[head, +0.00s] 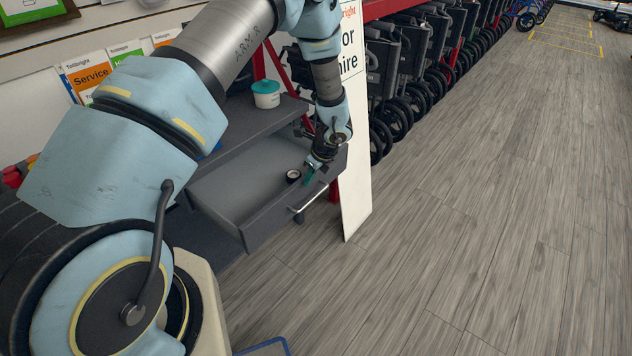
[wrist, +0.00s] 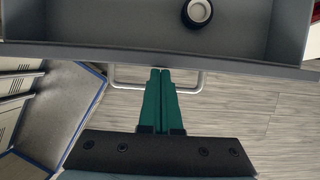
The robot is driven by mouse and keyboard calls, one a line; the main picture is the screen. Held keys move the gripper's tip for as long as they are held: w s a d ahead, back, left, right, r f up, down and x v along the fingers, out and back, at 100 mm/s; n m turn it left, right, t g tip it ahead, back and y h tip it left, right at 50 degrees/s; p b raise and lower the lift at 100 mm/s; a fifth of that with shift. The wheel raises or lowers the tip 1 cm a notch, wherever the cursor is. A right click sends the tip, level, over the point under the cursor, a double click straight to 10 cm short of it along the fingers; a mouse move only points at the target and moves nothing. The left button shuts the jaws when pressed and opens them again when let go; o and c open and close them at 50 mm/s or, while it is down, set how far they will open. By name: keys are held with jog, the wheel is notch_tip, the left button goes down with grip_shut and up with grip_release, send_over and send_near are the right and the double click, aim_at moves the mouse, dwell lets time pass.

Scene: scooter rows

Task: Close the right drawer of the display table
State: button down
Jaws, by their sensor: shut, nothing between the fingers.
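The grey drawer (head: 245,180) of the display table (head: 225,140) is pulled out, its inside showing. Its front carries a pale bar handle (head: 311,198), also seen in the wrist view (wrist: 120,84). My gripper (head: 309,178) is at the drawer front, close to the handle. In the wrist view its green fingers (wrist: 160,72) are together and empty, crossing in front of the handle with their tips by the drawer's front panel (wrist: 230,63). I cannot tell whether they touch it. A black and white round item (wrist: 197,12) lies inside the drawer.
A white tub with a teal lid (head: 266,92) stands on the table top. A white sign panel (head: 353,150) stands just right of the drawer. Folded wheelchairs (head: 400,80) line up behind it. The wooden floor (head: 470,220) to the right is clear.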

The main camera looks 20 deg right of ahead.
jog(key=w+a, duration=0.5)
jog(key=w, duration=0.4)
jog(key=w+a, duration=0.5)
jog(key=w, duration=0.4)
jog(key=shift+w+a+p, duration=0.15)
jog(key=shift+w+p, duration=0.05)
jog(key=shift+p, duration=0.15)
